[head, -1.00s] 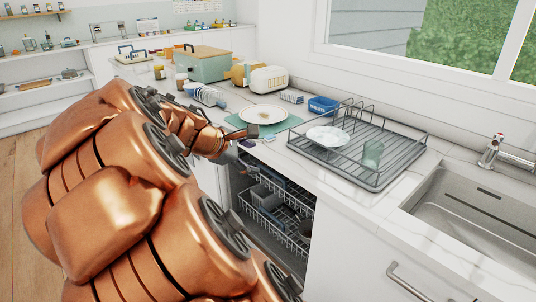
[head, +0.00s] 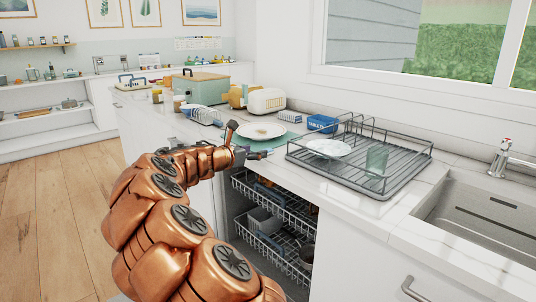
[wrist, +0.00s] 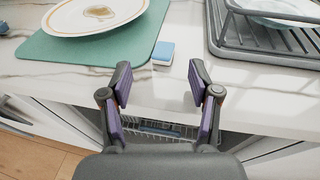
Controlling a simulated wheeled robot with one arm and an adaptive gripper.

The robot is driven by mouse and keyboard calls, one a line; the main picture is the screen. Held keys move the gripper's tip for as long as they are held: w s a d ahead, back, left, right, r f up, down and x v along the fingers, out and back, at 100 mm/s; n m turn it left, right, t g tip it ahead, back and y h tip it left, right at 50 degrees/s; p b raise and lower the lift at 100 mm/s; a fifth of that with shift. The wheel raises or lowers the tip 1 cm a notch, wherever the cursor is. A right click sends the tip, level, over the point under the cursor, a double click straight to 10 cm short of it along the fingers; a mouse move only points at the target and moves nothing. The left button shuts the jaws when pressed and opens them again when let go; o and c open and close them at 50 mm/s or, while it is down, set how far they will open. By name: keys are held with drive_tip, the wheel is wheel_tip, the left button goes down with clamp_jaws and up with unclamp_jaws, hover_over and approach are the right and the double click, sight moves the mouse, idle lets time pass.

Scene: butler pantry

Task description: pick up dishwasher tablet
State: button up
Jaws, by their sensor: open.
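The dishwasher tablet (wrist: 163,53) is a small white block with a blue top. In the wrist view it lies on the marble counter just right of the green mat, near the counter's front edge. My gripper (wrist: 160,78) is open and empty, and the tablet shows just beyond the gap between its fingertips. In the head view my gripper (head: 249,141) is at the counter edge above the open dishwasher.
A plate with a brown stain (wrist: 98,14) rests on the green mat (wrist: 60,48) at left. The wire dish rack (head: 400,165) stands at right, close by. A blue tablets box (head: 322,124) stands behind. Dishwasher racks (head: 275,215) are below the counter edge.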

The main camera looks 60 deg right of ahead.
drive_tip(key=shift+s+b+x, duration=0.1)
drive_tip(key=shift+b+x, duration=0.15)
drive_tip(key=shift+x, duration=1)
drive_tip(key=shift+s+b+x, duration=0.15)
drive_tip(key=shift+b+x, duration=0.1)
drive_tip(key=shift+x, duration=1.05)
drive_tip(key=shift+s+f, duration=0.15)
drive_tip(key=shift+f, duration=0.05)
drive_tip(key=c, duration=1)
